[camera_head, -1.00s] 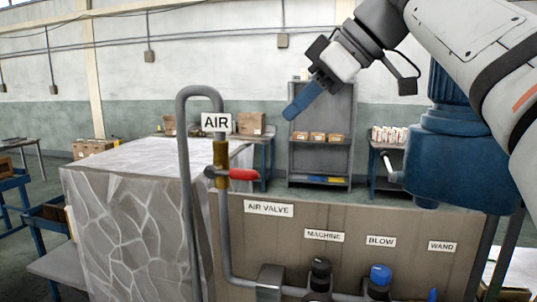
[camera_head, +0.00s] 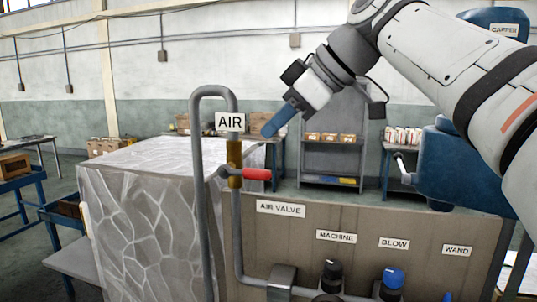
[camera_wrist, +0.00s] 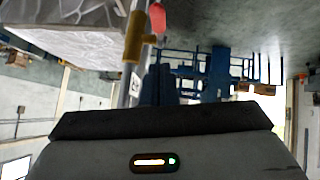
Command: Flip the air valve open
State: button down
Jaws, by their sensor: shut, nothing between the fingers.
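The air valve has a brass body (camera_head: 234,163) on a vertical grey pipe below the AIR sign (camera_head: 230,121). Its red lever (camera_head: 257,174) points sideways to the right, across the pipe. My gripper (camera_head: 268,132) has blue fingers that are shut and empty. In the head view it appears up and right of the lever, apart from it. In the wrist view, which is upside down, the brass body (camera_wrist: 135,38) and the red lever (camera_wrist: 158,17) show at the top. The blue fingers (camera_wrist: 158,88) point toward them.
A panel (camera_head: 340,223) with an AIR VALVE label (camera_head: 281,209) stands below, carrying black and blue knobs (camera_head: 392,279). A bent grey pipe (camera_head: 197,180) rises left of the valve. A wrapped block (camera_head: 140,215) stands behind it.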

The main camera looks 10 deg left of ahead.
aim_at(252, 169)
jog(key=shift+w+a+f+p, duration=0.1)
jog(key=shift+w+a+f, duration=0.15)
jog(key=shift+f, duration=0.7)
jog(key=shift+w+a+f+p, duration=0.15)
jog(key=shift+a+f, duration=0.2)
jog(key=shift+f, duration=0.65)
jog(key=shift+w+a+f+p, duration=0.1)
jog(key=shift+w+a+f, duration=0.15)
jog(key=shift+f, duration=0.7)
jog(key=shift+a+f, duration=0.1)
